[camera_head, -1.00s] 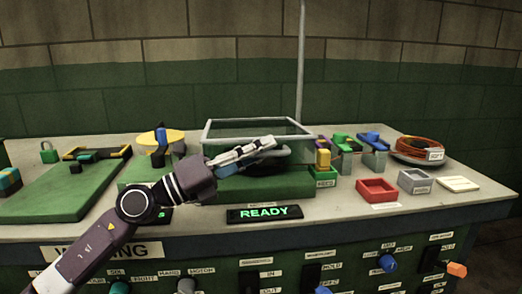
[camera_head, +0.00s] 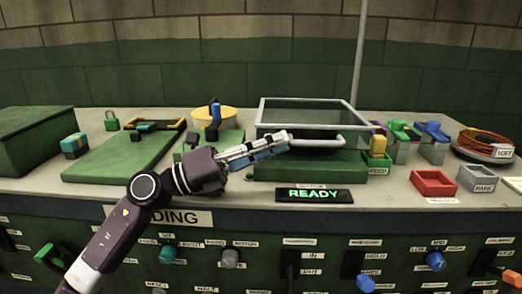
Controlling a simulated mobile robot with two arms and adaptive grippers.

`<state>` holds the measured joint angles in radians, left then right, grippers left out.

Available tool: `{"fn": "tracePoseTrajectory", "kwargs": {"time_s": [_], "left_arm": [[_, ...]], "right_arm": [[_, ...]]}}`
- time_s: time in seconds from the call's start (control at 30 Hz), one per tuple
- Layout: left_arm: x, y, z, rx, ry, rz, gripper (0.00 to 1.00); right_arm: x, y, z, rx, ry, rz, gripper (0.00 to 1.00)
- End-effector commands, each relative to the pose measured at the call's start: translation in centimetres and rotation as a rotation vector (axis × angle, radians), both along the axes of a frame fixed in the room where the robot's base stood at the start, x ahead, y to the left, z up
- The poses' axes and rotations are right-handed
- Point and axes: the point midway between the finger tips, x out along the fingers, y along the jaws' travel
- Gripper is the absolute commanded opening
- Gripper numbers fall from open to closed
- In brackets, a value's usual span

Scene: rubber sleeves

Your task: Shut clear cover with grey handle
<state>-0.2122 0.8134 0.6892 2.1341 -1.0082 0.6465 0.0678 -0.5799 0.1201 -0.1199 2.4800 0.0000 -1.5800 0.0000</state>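The clear cover (camera_head: 312,114) has a light grey frame. It stands above a green base (camera_head: 320,171) at the middle of the bench. Its grey handle (camera_head: 325,142) shows as a bar low at the front, with its left end close to my gripper. I cannot tell how far the cover is raised from its base. My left gripper (camera_head: 289,142) reaches in from the lower left, with its fingertips in front of the cover and beside the handle. The fingers look close together, but whether they touch or hold anything is unclear. My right gripper is not in view.
A lit READY display (camera_head: 314,195) sits at the bench front below the base. A yellow block (camera_head: 378,146) stands just right of the cover. Red (camera_head: 433,184) and grey (camera_head: 476,179) trays are farther right. A green board (camera_head: 125,158) lies left.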

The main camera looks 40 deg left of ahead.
Motion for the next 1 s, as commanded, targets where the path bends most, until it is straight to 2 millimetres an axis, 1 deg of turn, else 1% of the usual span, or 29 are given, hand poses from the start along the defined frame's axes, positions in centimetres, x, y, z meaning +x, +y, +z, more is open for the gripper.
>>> {"fn": "tracePoseTrajectory", "kwargs": {"time_s": [0.13,0.3,1.0], "left_arm": [[-1.5,1.0,-0.6,-0.002,0.001,0.001,0.17],[-2.2,1.5,-0.9,0.001,0.002,-0.001,0.17],[-2.3,1.6,-0.9,0.002,0.002,-0.002,0.17]], "right_arm": [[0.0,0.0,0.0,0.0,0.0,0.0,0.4],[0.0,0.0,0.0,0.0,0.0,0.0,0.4],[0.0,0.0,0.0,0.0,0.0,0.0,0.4]]}}
